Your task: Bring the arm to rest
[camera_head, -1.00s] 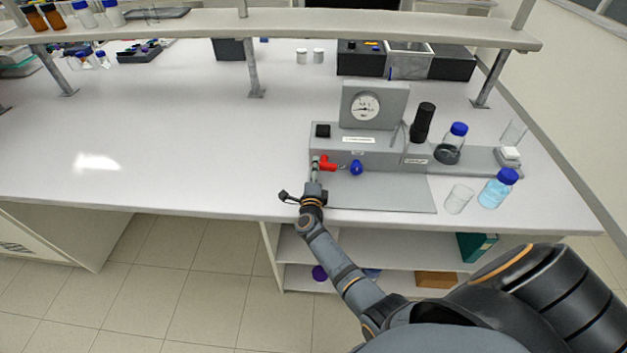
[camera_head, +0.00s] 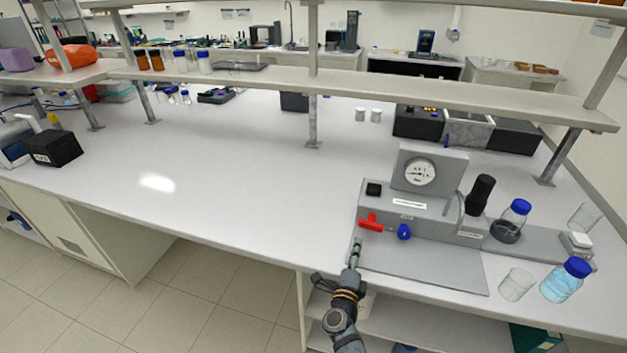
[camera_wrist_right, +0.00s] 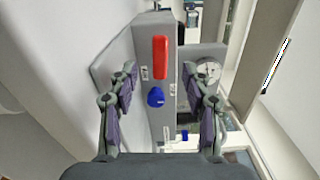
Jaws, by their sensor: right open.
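My right gripper (camera_head: 355,250) is open and empty. It stands over the front left of the membrane rig's grey base plate (camera_head: 425,268), just in front of the red valve handle (camera_head: 371,222). In the right wrist view its two fingers (camera_wrist_right: 160,72) are spread wide. The red handle (camera_wrist_right: 160,58) and the blue knob (camera_wrist_right: 156,97) show beyond the gap between them, apart from the fingers. In the head view the blue knob (camera_head: 404,231) sits right of the red handle. My left gripper is not in view.
The pressure gauge (camera_head: 420,173) stands behind the handles. A black cylinder (camera_head: 480,194), a bottle (camera_head: 511,220), a beaker (camera_head: 516,285) and a blue-capped bottle (camera_head: 563,279) stand at the right. The bench (camera_head: 220,160) left of the rig is clear. A shelf (camera_head: 400,91) crosses above.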

